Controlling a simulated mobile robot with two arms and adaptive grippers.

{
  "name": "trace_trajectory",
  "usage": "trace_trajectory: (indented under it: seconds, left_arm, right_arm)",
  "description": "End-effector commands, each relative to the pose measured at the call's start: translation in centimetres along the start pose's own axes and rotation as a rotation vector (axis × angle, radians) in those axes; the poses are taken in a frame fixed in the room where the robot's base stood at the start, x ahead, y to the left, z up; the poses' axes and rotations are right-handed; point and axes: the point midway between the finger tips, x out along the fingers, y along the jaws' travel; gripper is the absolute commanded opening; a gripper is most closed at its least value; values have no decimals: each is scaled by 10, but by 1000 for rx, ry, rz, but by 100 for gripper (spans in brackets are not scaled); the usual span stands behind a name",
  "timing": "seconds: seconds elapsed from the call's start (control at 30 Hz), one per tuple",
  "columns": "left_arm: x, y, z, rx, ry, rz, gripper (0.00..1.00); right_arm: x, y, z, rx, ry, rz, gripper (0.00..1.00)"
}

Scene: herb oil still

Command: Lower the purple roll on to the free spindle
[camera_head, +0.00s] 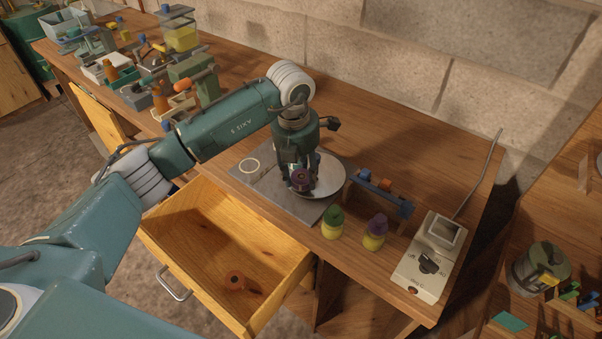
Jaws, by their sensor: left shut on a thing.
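My left gripper (300,181) points down over the round pale disc (330,172) on the grey plate (270,188). It is shut on the purple roll (302,176), a small dark roll with a hole that shows between the fingertips. Whether the roll touches the disc or hangs just above it I cannot tell. I cannot make out a free spindle; the gripper and roll hide part of the disc. A pale ring mark (249,165) shows on the plate left of the gripper. My right gripper is not in view.
A green-topped jar (333,222) and a purple-topped jar (376,232) stand near the front edge. A blue rack (386,194) and a dial box (428,262) stand to the right. Clutter fills the bench's far left.

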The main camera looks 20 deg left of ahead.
Motion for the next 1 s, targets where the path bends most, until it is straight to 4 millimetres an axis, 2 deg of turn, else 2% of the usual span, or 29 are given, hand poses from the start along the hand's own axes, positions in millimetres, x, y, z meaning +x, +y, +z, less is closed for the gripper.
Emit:
trace_trajectory:
  seconds: [0.67,0.7,0.8,1.0]
  left_arm:
    - [8,0,-1,0,0,0,16]
    - [8,0,-1,0,0,0,44]
    - [8,0,-1,0,0,0,63]
    - [8,0,-1,0,0,0,64]
  right_arm:
    - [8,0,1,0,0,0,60]
    - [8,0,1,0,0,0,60]
    - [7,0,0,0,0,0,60]
    - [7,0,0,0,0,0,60]
